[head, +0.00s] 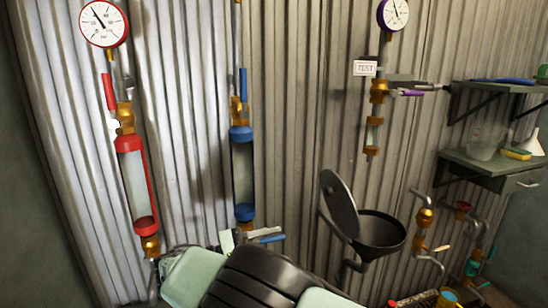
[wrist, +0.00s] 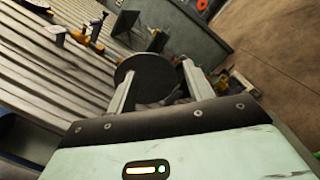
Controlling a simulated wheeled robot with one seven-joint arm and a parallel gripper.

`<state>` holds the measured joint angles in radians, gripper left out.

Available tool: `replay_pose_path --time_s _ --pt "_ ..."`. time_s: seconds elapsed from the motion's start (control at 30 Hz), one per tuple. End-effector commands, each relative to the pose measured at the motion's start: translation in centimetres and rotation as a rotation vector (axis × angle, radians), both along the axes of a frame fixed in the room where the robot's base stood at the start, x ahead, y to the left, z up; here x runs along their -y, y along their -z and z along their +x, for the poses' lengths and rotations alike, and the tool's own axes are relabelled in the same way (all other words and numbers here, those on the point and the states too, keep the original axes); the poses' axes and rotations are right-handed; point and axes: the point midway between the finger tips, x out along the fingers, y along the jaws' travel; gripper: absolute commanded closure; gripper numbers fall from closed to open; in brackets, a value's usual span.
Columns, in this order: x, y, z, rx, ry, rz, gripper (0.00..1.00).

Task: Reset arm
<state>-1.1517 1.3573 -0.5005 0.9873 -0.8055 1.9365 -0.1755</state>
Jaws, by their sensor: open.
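My gripper (wrist: 158,70) shows in the wrist view with its two pale fingers spread apart and nothing held between them. A round black lid (wrist: 141,80) appears beyond the fingers, partly behind them; I cannot tell the exact gap. In the head view, my black and pale green arm fills the bottom centre and mostly hides the gripper. The lid (head: 339,203) stands tilted up on an open black funnel (head: 382,233), to the right of my arm.
A corrugated metal wall (head: 290,110) carries a red sight tube (head: 137,185), a blue sight tube (head: 242,175) and brass valves (head: 378,90). Shelves (head: 490,163) stick out at the right. Pipes and coloured fittings (head: 465,215) crowd the lower right. The wrist view shows open brown floor (wrist: 270,50).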

Motion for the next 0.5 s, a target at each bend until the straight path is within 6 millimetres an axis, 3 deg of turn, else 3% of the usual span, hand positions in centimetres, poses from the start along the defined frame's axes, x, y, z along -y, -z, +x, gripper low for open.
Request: replay_pose_path --time_s 0.3,0.5 --pt "3.9 -0.4 0.7 -0.118 0.072 0.175 0.48" --pt "7.0 -0.4 0.0 -0.221 0.134 0.372 0.48"
